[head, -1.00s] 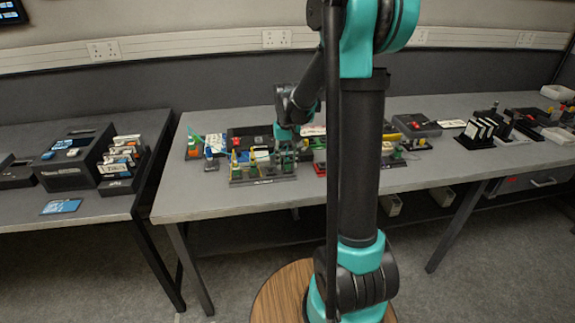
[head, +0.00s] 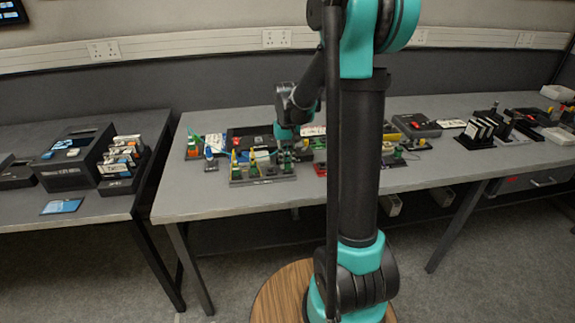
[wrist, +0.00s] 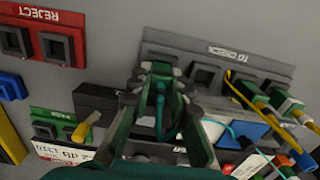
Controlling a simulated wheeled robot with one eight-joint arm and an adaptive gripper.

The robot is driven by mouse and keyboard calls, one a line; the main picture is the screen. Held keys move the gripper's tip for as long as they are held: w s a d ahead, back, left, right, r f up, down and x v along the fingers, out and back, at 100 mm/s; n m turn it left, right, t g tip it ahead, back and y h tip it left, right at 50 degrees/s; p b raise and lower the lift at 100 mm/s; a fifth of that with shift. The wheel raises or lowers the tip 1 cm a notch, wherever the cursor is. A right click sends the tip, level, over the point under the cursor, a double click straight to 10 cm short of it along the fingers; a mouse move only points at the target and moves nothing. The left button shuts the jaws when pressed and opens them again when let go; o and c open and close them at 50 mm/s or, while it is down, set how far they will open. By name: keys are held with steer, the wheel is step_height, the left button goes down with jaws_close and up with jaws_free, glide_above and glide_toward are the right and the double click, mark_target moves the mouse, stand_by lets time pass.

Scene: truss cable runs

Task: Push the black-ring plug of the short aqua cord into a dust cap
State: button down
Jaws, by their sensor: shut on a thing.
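My gripper (wrist: 160,84) is shut on a small plug at the aqua cord (wrist: 161,118), which hangs between its green fingers in the wrist view. The plug is mostly hidden by the fingertips, and its ring colour cannot be made out. The gripper is over the near edge of the grey TO CHECK rack (wrist: 223,60). The rack has dark square holders, some open; plugs with green bodies and a yellow cord sit at its right end. I cannot tell which holders are dust caps, or whether the plug touches one. My gripper (head: 284,143) is small in the head view, above the rack.
A red REJECT rack (wrist: 57,17) with dark square holders is at the wrist view's upper left. A green rack (wrist: 52,116), a dark block (wrist: 95,99) and a yellow-ended plug (wrist: 84,129) lie left of the fingers. Blue parts and loose cords crowd the right.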

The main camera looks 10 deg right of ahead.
steer(key=shift+r, duration=2.2)
steer(key=shift+w, duration=0.1)
